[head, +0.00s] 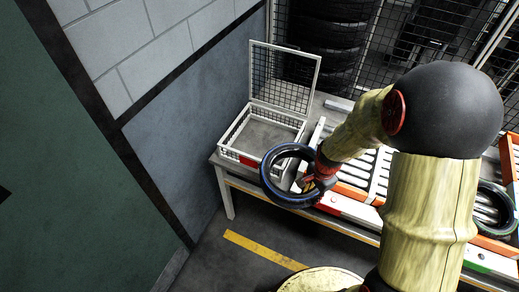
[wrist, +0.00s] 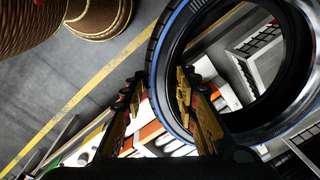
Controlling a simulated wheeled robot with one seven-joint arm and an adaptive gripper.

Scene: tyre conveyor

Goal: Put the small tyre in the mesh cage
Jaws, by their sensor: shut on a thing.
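The small tyre (head: 267,187) is black with a blue stripe. My gripper (head: 313,181) is shut on one side of its ring and holds it in the air in front of the table's left end. In the wrist view the tyre (wrist: 163,70) passes between the two fingers of my gripper (wrist: 160,88). The white mesh cage (head: 228,137) stands on the table's left end, just behind and left of the tyre. Its mesh lid (head: 285,75) is raised and its floor looks empty. The tyre overlaps the cage's front right corner in the head view; contact cannot be told.
A roller conveyor (head: 352,190) with orange rails runs right of the cage. Another tyre (head: 488,207) lies on it at the right. Stacked large tyres (head: 325,40) stand behind wire fencing. A wall (head: 180,130) is close on the left.

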